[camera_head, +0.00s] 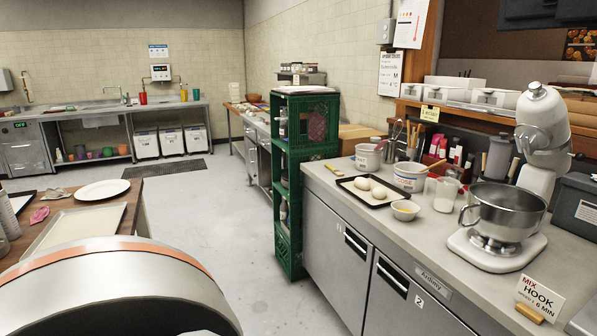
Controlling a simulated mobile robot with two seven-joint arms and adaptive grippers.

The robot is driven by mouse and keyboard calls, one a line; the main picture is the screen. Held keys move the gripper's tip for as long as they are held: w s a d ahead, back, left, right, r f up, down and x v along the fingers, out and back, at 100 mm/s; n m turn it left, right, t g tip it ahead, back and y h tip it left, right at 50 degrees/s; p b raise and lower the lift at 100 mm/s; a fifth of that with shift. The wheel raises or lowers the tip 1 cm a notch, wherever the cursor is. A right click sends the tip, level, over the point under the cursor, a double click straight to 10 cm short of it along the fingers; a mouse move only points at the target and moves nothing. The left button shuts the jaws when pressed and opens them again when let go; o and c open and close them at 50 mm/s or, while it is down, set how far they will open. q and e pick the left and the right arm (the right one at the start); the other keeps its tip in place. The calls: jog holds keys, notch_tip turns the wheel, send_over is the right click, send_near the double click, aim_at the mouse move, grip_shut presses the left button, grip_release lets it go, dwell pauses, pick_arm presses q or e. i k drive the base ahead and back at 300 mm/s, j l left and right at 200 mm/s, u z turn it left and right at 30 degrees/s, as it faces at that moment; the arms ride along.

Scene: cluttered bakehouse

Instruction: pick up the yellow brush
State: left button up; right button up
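I cannot make out a yellow brush for certain. A short tan-yellow piece (530,313) lies at the foot of the mix hook sign on the right counter; I cannot tell whether it is a brush or the sign's stand. A brown handle (437,164) sticks out of a white tub (409,177) on the same counter. A small bowl with yellow contents (405,210) stands in front of that tub. Neither of my grippers is in view.
A stand mixer (495,215) and a tray of dough (350,187) occupy the right counter (440,262). Green crates (288,250) are stacked at its far end. A wooden table (137,205) stands at left. The grey floor (215,215) between is clear.

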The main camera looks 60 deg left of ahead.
aim_at(336, 170)
jog(key=u, duration=1.55)
jog(key=i+z, duration=0.15)
jog(key=z, duration=0.2)
jog(key=i+j+z, duration=0.1)
jog(key=z, duration=0.3)
jog(key=i+j+z, duration=0.1)
jog(key=z, duration=0.25)
jog(key=i+j+z, duration=0.15)
jog(key=j, duration=0.15)
jog(key=i+j+z, duration=0.15)
jog(key=j, duration=0.2)
jog(key=j+z, duration=0.15)
jog(key=j, duration=0.15)
jog(key=i+j, duration=0.15)
jog(key=j, duration=0.2)
jog(key=i+j+z, duration=0.1)
jog(key=j, duration=0.3)
jog(key=i+j, duration=0.1)
jog(key=j, duration=0.25)
jog(key=i+j, duration=0.15)
jog(key=j, duration=0.2)
jog(key=i+j+z, duration=0.1)
jog(key=j, duration=0.3)
